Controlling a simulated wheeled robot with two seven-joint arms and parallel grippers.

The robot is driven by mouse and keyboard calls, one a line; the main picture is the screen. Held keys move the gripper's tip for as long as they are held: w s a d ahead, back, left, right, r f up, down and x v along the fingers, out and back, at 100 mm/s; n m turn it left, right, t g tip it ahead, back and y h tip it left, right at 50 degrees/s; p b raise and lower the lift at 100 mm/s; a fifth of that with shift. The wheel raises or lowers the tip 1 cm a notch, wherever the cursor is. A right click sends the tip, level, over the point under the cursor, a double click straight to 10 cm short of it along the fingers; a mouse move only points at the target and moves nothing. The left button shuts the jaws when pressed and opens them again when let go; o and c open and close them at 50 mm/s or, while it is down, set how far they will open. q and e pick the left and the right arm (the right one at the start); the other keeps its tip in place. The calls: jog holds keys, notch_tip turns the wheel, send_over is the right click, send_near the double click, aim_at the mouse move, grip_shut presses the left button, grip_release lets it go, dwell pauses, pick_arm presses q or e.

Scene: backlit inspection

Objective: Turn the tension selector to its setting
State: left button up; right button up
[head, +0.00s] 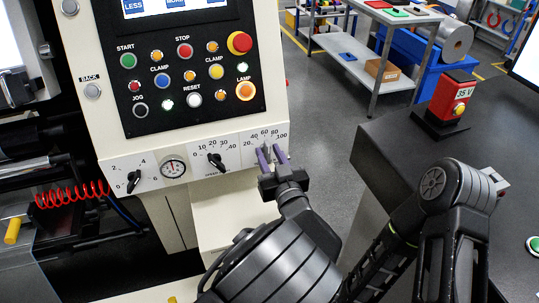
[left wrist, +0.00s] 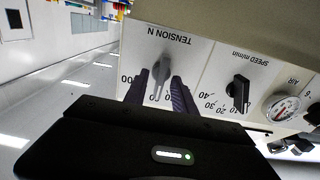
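The tension selector is a grey knob (left wrist: 162,72) under the label TENSION N on a white dial plate in the left wrist view, where the plate shows upside down. In the head view its plate (head: 250,150) is at the right end of the dial row, with a scale from 20 to 100. My left gripper (head: 271,156) is at this selector with its purple fingers spread. In the left wrist view the fingers (left wrist: 157,88) are on either side of the knob, with gaps. The fingers hide part of the scale, and the exact pointer reading is unclear. My right gripper is out of view.
A black speed knob (head: 215,160) and a pressure gauge (head: 173,168) sit left of the selector. A panel of coloured buttons (head: 185,75) is above. A red box marked 35 V (head: 452,95) stands on a dark surface at right.

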pick_arm(q)
grip_shut()
dwell(0.3)
jog(key=shift+m+p, duration=0.3)
jog(key=shift+r+m+p, duration=0.1)
jog(key=shift+m+p, duration=0.7)
jog(key=shift+m, duration=0.4)
jog(key=shift+d+m+p, duration=0.15)
jog(key=shift+m+p, duration=0.5)
jog(key=shift+m, duration=0.75)
grip_release()
jog(key=shift+s, duration=0.1)
